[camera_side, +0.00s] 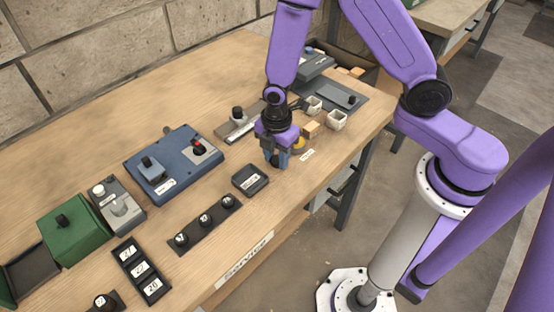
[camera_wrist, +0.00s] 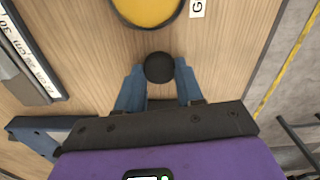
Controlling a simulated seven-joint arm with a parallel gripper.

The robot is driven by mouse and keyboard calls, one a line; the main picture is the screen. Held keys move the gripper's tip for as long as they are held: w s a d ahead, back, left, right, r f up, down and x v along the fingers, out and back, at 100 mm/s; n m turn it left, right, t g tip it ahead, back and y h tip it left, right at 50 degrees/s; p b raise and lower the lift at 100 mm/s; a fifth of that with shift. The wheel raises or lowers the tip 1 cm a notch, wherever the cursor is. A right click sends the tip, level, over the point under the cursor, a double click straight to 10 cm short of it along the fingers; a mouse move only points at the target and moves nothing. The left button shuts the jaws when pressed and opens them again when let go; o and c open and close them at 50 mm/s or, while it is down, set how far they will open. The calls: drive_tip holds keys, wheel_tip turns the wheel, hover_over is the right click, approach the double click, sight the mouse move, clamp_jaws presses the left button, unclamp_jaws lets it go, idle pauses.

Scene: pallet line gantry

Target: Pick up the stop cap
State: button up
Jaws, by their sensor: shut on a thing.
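My gripper (camera_side: 276,161) is low over the right part of the wooden bench, pointing down. In the wrist view its two blue fingers (camera_wrist: 158,85) are closed on a round black cap (camera_wrist: 159,67), whose top shows between the fingertips. No marking can be read on it, so I cannot tell by a label that it is the stop cap. In the side view the fingers hide most of it, and I cannot tell whether it touches the bench.
A yellow disc with a dark rim (camera_wrist: 148,8) lies just beyond the fingers. A small black labelled tray (camera_side: 250,180) is to the left in the side view, with a rack of black knobs (camera_side: 190,243) and a blue box (camera_side: 168,175) further left. White cups (camera_side: 336,121) stand right.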

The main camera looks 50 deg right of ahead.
drive_tip(key=shift+r, duration=0.15)
drive_tip(key=shift+r, duration=0.5)
wheel_tip(320, 180, up, 2)
drive_tip(key=shift+r, duration=0.1)
drive_tip(key=shift+s+d+r, duration=2.25)
drive_tip(key=shift+s+r, duration=2.45)
drive_tip(key=shift+s, duration=1.75)
hover_over(237, 109)
drive_tip(key=shift+a+f, duration=0.1)
drive_tip(key=shift+f, duration=3)
